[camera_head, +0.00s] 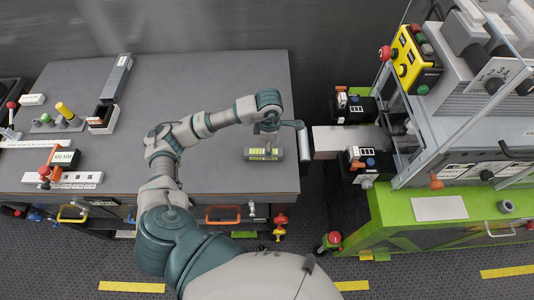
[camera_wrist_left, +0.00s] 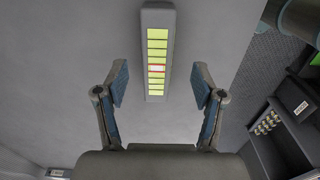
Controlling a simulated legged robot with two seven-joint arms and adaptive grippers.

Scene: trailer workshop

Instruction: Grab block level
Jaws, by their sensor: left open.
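The block level (camera_head: 264,154) is a short grey bar with yellow-green segments, lying on the grey workbench (camera_head: 225,80) near its right edge. In the left wrist view the block level (camera_wrist_left: 157,50) points away from me, with a small red-and-white mark near its middle. My left gripper (camera_head: 268,128) hangs just above and behind it in the head view. In the wrist view the left gripper (camera_wrist_left: 161,84) is open and empty. Its fingers stand to either side of the bar's line, with the bar mostly beyond the tips. The right gripper is not in view.
A green machine (camera_head: 440,220) is to the right. The bench middle is clear.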

